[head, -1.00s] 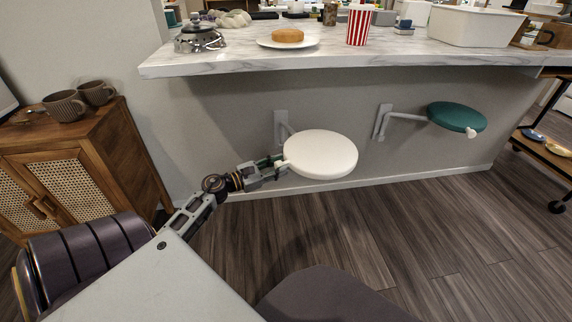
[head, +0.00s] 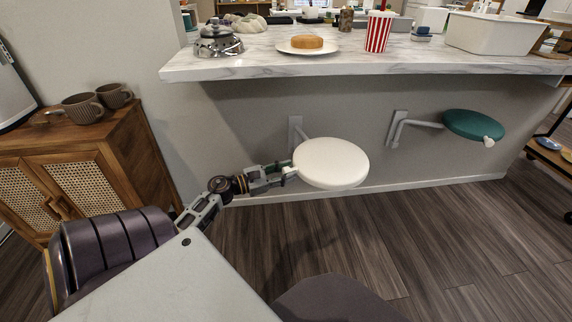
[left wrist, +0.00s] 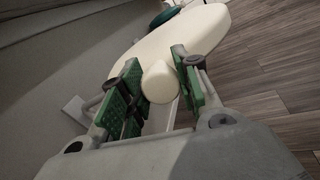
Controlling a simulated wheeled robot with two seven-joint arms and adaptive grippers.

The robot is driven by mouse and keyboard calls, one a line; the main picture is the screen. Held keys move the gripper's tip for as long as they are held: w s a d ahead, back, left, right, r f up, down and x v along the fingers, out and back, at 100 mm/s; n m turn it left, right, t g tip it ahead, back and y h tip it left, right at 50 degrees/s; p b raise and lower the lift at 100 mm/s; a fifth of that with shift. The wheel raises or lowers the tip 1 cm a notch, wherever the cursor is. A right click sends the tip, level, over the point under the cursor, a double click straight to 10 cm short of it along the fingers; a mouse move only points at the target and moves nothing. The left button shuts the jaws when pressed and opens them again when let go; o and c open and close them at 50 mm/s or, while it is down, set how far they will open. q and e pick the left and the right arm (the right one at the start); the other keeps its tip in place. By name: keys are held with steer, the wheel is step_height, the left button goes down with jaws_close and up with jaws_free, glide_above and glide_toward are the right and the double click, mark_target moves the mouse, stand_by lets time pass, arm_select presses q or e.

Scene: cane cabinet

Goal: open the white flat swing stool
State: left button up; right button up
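The white flat swing stool (head: 331,163) has a round seat on an arm from a wall bracket (head: 295,132) under the counter. Its seat stands out from the wall, and it shows in the left wrist view (left wrist: 205,30). A pale rounded knob (left wrist: 160,82) sticks out from the seat's edge towards my left gripper. My left gripper (head: 288,171) is at the seat's left edge. In the left wrist view its green pads (left wrist: 158,85) lie on both sides of the knob and seem to press on it. My right gripper is not in view.
A teal swing stool (head: 474,124) stands to the right. The marble counter (head: 370,61) overhangs above, with a kettle, plate and striped cup. A cane cabinet (head: 130,150) with mugs is at the left. The wood floor (head: 440,230) in front is clear.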

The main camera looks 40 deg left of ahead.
arm_select(q)
steer(key=o, duration=0.4)
steer(key=shift+s, duration=0.1)
steer(key=v, duration=1.2)
stand_by(0.8)
